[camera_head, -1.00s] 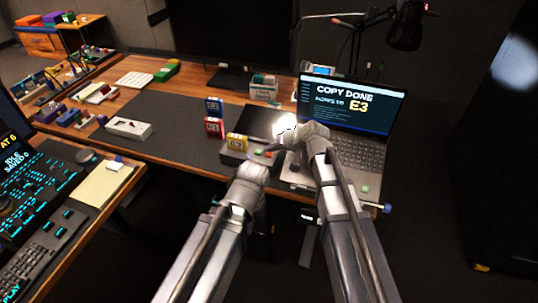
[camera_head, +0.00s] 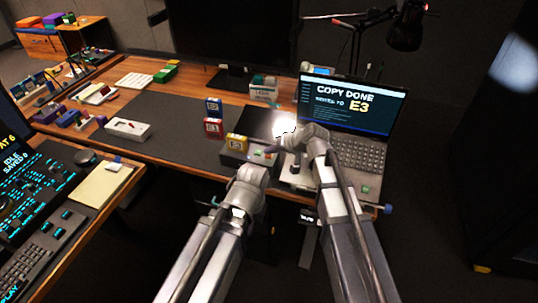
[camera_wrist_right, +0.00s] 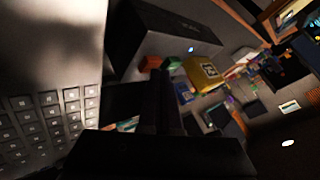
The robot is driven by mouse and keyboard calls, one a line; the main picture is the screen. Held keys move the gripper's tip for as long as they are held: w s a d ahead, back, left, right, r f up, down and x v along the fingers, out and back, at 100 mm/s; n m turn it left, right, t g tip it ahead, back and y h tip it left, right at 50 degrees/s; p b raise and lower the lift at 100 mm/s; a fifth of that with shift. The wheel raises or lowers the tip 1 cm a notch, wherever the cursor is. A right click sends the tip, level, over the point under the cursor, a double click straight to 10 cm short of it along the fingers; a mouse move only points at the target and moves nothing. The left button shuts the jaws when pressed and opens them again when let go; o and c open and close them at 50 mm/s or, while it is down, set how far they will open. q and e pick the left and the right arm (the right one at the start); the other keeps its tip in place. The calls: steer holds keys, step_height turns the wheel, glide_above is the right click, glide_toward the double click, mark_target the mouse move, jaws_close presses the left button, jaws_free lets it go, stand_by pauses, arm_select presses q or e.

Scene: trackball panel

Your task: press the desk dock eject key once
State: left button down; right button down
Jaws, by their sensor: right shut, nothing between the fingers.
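The desk dock (camera_head: 232,157) is a low dark box on the desk's front part, with a yellow cartridge (camera_head: 236,142) upright at its left end. A red key (camera_wrist_right: 151,63) and a green key (camera_wrist_right: 173,63) show on it in the right wrist view. Which one is the eject key cannot be read. My right gripper (camera_head: 279,147) is shut and empty at the dock's right end, close to the keys; its dark fingers (camera_wrist_right: 165,82) partly cover the view. Contact with a key cannot be told. My left arm's wrist is in front of the dock; its fingertips are hidden.
A laptop (camera_head: 353,105) reading "COPY DONE" stands right of the dock. Red (camera_head: 213,127) and blue (camera_head: 214,107) cartridges stand behind it. A white tray (camera_head: 127,129) lies to the left. The dark mat (camera_head: 180,137) between is clear.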

mark_target(271, 156)
stand_by(0.5)
steer(key=shift+r+p, duration=0.8)
steer(key=shift+p, duration=0.05)
step_height(271, 156, up, 5)
steer(key=p, duration=0.5)
stand_by(0.5)
steer(key=s+d+f+n+g+h+p, duration=0.1)
steer(key=s+d+g+h+p, duration=0.1)
steer(key=s, duration=1.1)
steer(key=s+d+f+n+g+h+p, duration=0.1)
steer(key=s+h, duration=0.5)
steer(key=s, duration=0.6)
steer(key=d+f+n+g, duration=0.1)
steer(key=d+g, duration=0.1)
steer(key=g, duration=0.1)
steer(key=shift+s+d+g+p, duration=0.2)
steer(key=shift+s+g+p, duration=0.1)
steer(key=shift+s+p, duration=0.1)
